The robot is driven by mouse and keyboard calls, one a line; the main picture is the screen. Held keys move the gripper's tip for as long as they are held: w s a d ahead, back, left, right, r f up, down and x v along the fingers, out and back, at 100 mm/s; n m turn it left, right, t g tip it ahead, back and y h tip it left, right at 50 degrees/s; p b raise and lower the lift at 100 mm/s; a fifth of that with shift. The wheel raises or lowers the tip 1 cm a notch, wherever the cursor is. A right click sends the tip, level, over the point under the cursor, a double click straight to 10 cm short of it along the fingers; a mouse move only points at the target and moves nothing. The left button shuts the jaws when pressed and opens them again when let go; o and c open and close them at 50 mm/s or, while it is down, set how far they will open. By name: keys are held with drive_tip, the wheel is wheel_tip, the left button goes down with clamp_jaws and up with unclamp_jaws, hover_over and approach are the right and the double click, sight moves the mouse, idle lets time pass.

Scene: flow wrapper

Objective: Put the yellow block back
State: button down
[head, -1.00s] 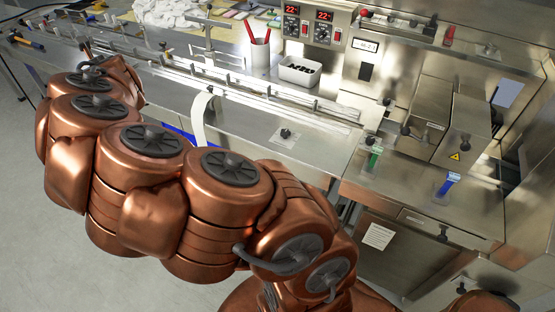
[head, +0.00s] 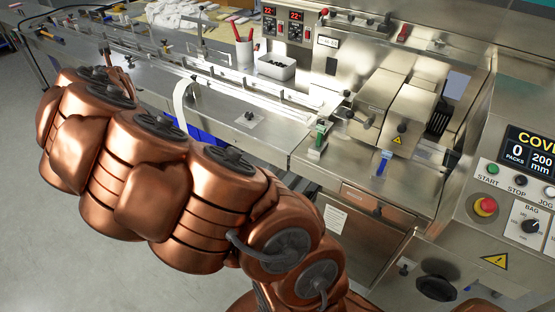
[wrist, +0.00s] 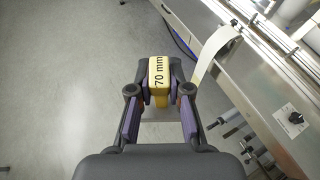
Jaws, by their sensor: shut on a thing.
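The yellow block (wrist: 159,80), marked "70 mm", is between the fingertips of my gripper (wrist: 158,84) in the wrist view. My gripper is shut on it and holds it over the grey floor, left of the machine's edge. In the head view my copper arm reaches to the left, and neither the gripper nor the yellow block can be made out there.
The steel bench (head: 215,107) has a long infeed channel and a pale paper strip (head: 181,100) hanging at its edge. A white cup with red pens (head: 245,54) and a white bin (head: 275,67) stand behind. The control panel (head: 515,205) is at right. Open floor lies left.

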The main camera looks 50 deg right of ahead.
drive_tip(key=s+d+f+m+g+h+b, duration=0.1)
drive_tip(key=s+d+f+m+g+h, duration=0.3)
drive_tip(key=d, duration=0.4)
drive_tip(key=s+d+f+m+g+h+b, duration=0.1)
drive_tip(key=s+d+m+g+h, duration=0.2)
drive_tip(key=s+d, duration=0.4)
drive_tip(key=s+d+f+m+g+h+b, duration=0.1)
drive_tip(key=s+d+f+m+g+h, duration=0.2)
drive_tip(key=d+m, duration=0.5)
drive_tip(key=s+d+f+m+g+y+b, duration=0.1)
drive_tip(key=s+d+f+m+g+y, duration=0.25)
drive_tip(key=s, duration=0.55)
drive_tip(key=s+f+m+g+y+b, duration=0.15)
drive_tip(key=s+m+g, duration=0.35)
drive_tip(key=s, duration=0.5)
drive_tip(key=s+d+f+m+g+y, duration=0.1)
drive_tip(key=s+m+g+y, duration=0.2)
drive_tip(key=s+g, duration=0.45)
drive_tip(key=shift+t, duration=0.8)
drive_tip(key=shift+w+d+r+p+x, duration=0.25)
drive_tip(key=shift+d+p+x, duration=0.5)
drive_tip(key=shift+x, duration=2.15)
drive_tip(key=shift+w+d+r+p+x, duration=0.35)
drive_tip(key=shift+p+x, duration=0.7)
drive_tip(key=shift+x, duration=1.85)
drive_tip(key=shift+w+d+r+p+x, duration=0.15)
drive_tip(key=shift+d+p+x, duration=0.7)
drive_tip(key=shift+x, duration=2.05)
drive_tip(key=shift+s+a+f, duration=0.1)
drive_tip(key=shift+a+f, duration=0.05)
